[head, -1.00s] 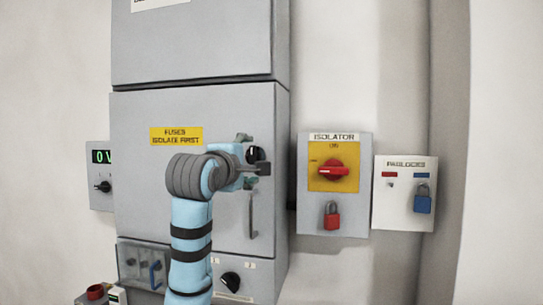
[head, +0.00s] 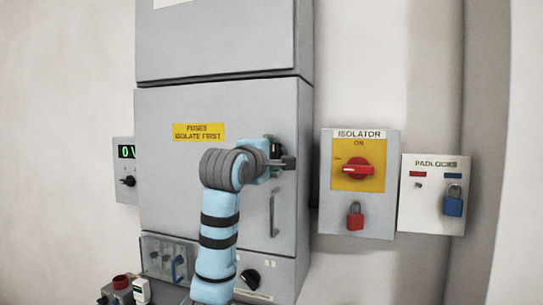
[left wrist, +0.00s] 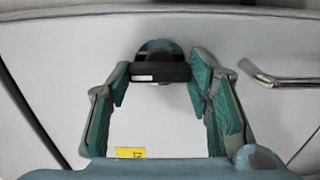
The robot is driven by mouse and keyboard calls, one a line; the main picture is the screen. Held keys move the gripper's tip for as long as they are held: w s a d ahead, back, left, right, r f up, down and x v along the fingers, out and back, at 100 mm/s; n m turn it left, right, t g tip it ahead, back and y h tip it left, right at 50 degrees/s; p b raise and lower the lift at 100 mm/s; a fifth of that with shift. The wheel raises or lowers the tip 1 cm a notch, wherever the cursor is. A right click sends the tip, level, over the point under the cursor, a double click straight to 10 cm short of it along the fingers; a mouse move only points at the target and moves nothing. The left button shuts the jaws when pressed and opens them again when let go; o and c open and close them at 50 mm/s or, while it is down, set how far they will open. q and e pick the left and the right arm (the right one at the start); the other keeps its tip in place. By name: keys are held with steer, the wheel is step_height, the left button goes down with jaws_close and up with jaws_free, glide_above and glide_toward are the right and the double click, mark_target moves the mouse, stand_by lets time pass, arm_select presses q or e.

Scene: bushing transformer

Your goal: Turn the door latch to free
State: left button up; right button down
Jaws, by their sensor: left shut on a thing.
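The door latch, a dark round knob with a black bar and a small white mark, shows in the left wrist view (left wrist: 160,70) on the grey cabinet door (head: 215,200). In the head view it is mostly hidden behind my left gripper (head: 276,150), at the door's right side. In the left wrist view the two green-padded fingers (left wrist: 162,82) stand on either side of the black bar, shut on it. How far the latch is turned is hard to tell. The door looks closed. My right gripper is not in view.
A metal door handle (head: 273,214) sits just below the latch. A yellow fuse label (head: 198,132) is on the door. An isolator box (head: 378,210) with a red switch and red padlock, and a padlock board (head: 418,222), are at right. A control panel (head: 170,262) is below.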

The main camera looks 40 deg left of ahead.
arm_select(q)
steer(key=shift+r+m, duration=0.1)
steer(key=shift+m, duration=0.2)
steer(key=m+p, duration=0.1)
steer(key=m, duration=0.3)
steer(key=shift+m, duration=0.3)
steer(key=m+p, duration=0.2)
steer(key=m, duration=0.2)
steer(key=m+p, duration=0.3)
steer(key=m, duration=0.2)
steer(key=shift+d+m+p, duration=0.1)
steer(key=shift+m+p, duration=1.2)
steer(key=shift+m, duration=0.5)
steer(key=o, duration=0.9)
steer(key=shift+o, duration=1.2)
steer(key=shift+w, duration=0.15)
